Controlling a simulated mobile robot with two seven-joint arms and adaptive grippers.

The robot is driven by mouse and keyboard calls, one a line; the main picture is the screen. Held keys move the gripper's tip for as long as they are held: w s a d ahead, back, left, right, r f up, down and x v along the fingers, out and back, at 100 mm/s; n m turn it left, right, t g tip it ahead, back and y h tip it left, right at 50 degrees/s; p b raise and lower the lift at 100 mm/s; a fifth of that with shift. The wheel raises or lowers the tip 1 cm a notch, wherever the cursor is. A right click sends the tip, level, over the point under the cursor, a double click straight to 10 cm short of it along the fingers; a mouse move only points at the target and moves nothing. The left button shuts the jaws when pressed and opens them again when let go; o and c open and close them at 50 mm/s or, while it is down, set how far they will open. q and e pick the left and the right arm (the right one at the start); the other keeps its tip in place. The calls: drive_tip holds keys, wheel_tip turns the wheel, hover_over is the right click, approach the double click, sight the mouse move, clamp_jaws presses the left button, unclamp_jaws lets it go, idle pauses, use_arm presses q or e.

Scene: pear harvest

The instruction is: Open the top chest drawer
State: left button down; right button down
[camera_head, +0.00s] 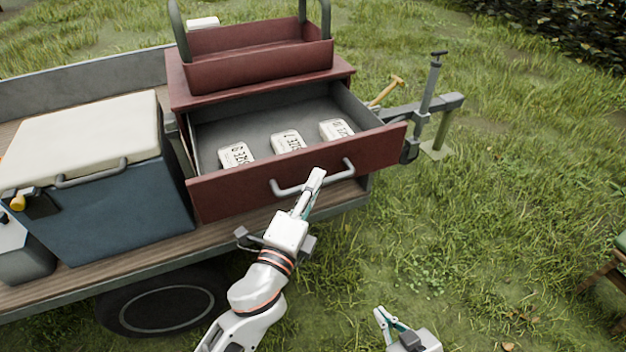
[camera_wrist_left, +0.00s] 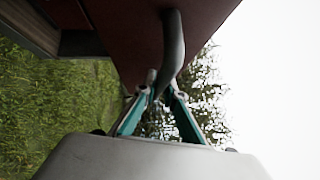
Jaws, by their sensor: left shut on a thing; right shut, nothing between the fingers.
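The red chest's top drawer (camera_head: 300,172) is pulled well out in the head view. Inside it lie three white labelled blocks: one at left (camera_head: 236,156), one in the middle (camera_head: 287,142) and one at right (camera_head: 337,130). A grey bar handle (camera_head: 287,191) crosses the drawer front; it also shows in the left wrist view (camera_wrist_left: 174,45). My left gripper (camera_head: 316,182) is shut on the handle, and its fingers meet at the bar in the left wrist view (camera_wrist_left: 154,98). My right gripper (camera_head: 384,318) is shut and empty, low over the grass.
The chest stands on a trailer with a wooden deck (camera_head: 100,262). A blue cooler with a cream lid (camera_head: 85,132) stands left of it. A red open tote (camera_head: 260,65) sits on the chest. Open grass (camera_head: 480,220) lies to the right.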

use_arm(q)
drive_tip(key=c, duration=2.1)
unclamp_jaws()
drive_tip(key=v, duration=1.2)
drive_tip(key=shift+r, duration=0.1)
drive_tip(key=s+a+f+n+g+y, duration=0.2)
drive_tip(key=a+f+n, duration=0.4)
drive_tip(key=f, duration=0.3)
drive_tip(key=s+a+f+n+g+y, duration=0.2)
drive_tip(key=s+a+f+n, duration=0.1)
drive_tip(key=a+f+n, duration=0.4)
drive_tip(key=s+a+f+n+g+y, duration=0.2)
drive_tip(key=a+f+n, duration=0.4)
drive_tip(key=f, duration=0.6)
drive_tip(key=shift+s+a+n+g, duration=0.35)
drive_tip(key=shift+s+n, duration=0.1)
drive_tip(key=shift+n, duration=0.45)
